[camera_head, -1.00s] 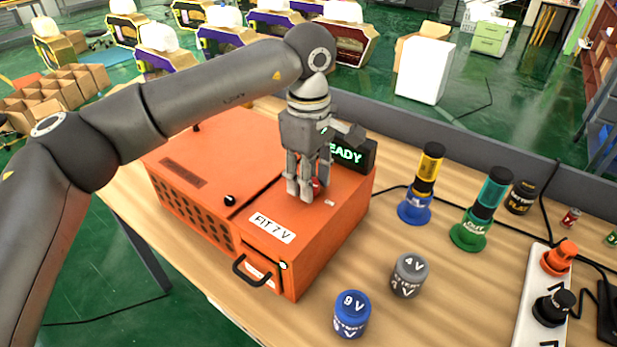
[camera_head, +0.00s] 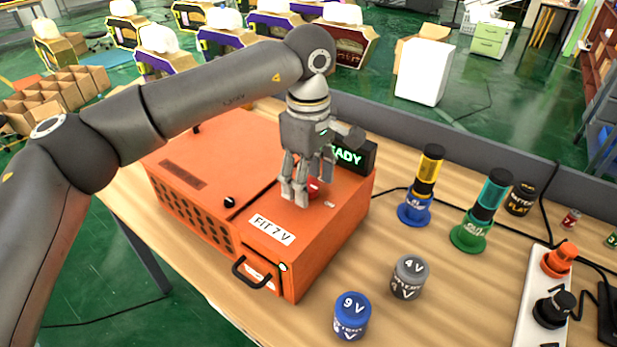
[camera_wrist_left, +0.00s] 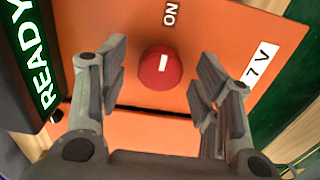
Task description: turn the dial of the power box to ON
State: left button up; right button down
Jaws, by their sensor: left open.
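The orange power box (camera_head: 215,185) stands on the wooden table with a "FIT 7 V" label on its top. Its red dial (camera_wrist_left: 160,70) shows in the left wrist view, with a white mark and an "ON" label (camera_wrist_left: 171,13) beyond it. In the head view the dial (camera_head: 314,187) is partly hidden by my left gripper (camera_head: 300,195). My left gripper points down over the box top. In the left wrist view its open fingers (camera_wrist_left: 162,82) stand on either side of the dial, with gaps. My right gripper is not in view.
A green-lit "READY" display (camera_head: 352,154) stands behind the dial. A blue 9 V battery (camera_head: 351,316) and a grey 4 V battery (camera_head: 409,276) stand to the right of the box. Blue-yellow (camera_head: 424,185) and green (camera_head: 483,210) stands are farther right, near a white power strip (camera_head: 535,310).

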aim_at(309, 184)
pick_arm(q)
notch_tip(309, 184, up, 12)
dwell(0.5)
